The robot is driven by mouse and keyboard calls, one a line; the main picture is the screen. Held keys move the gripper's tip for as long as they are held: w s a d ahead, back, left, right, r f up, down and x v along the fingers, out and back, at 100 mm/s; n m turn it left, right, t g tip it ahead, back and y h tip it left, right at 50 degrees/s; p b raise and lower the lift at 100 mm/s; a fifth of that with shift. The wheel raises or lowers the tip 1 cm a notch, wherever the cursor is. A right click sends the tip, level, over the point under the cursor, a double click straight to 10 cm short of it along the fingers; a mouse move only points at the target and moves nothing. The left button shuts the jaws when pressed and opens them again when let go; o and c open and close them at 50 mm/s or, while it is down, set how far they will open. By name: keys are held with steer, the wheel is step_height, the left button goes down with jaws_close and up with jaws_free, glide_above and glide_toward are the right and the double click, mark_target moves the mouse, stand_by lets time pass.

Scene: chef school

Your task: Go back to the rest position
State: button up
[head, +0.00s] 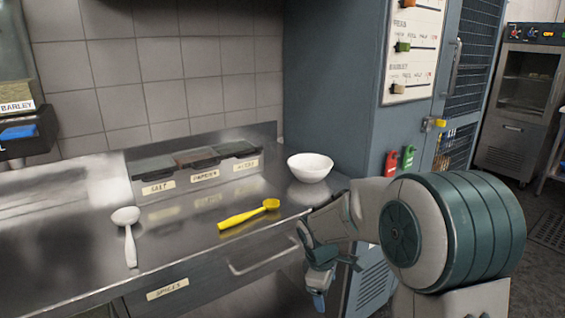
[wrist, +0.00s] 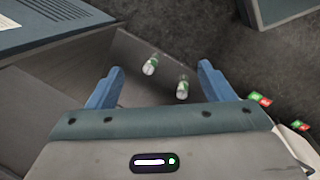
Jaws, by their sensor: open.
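My gripper (head: 322,277) hangs low in front of the counter's right end in the head view, pointing down. In the wrist view its two blue fingers (wrist: 160,88) are wide apart with nothing held between them. Below them show the dark floor (wrist: 185,45) and a grey panel with two small pale-and-green items (wrist: 150,65), which I cannot identify. My arm comes in from the right of the head view.
The steel counter (head: 185,240) holds a white spoon (head: 128,228), a yellow scoop (head: 247,215), a white bowl (head: 310,167) and lidded bins (head: 195,160). A drawer handle (head: 262,262) juts out left of my gripper. A blue-grey cabinet (head: 335,80) stands behind.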

steer(key=s+d+r+m+y+p, duration=0.1)
steer(key=s+d+r+m+p, duration=0.1)
steer(key=s+r+m+p, duration=0.4)
steer(key=s+d+r+m+t+y+p, duration=0.1)
steer(key=s+r+m+p, duration=0.5)
steer(key=s+r, duration=0.9)
step_height(320, 180, up, 3)
steer(key=shift+d+f+m+p, duration=0.2)
steer(key=shift+d+m+p, duration=0.2)
steer(key=shift+d+m, duration=0.25)
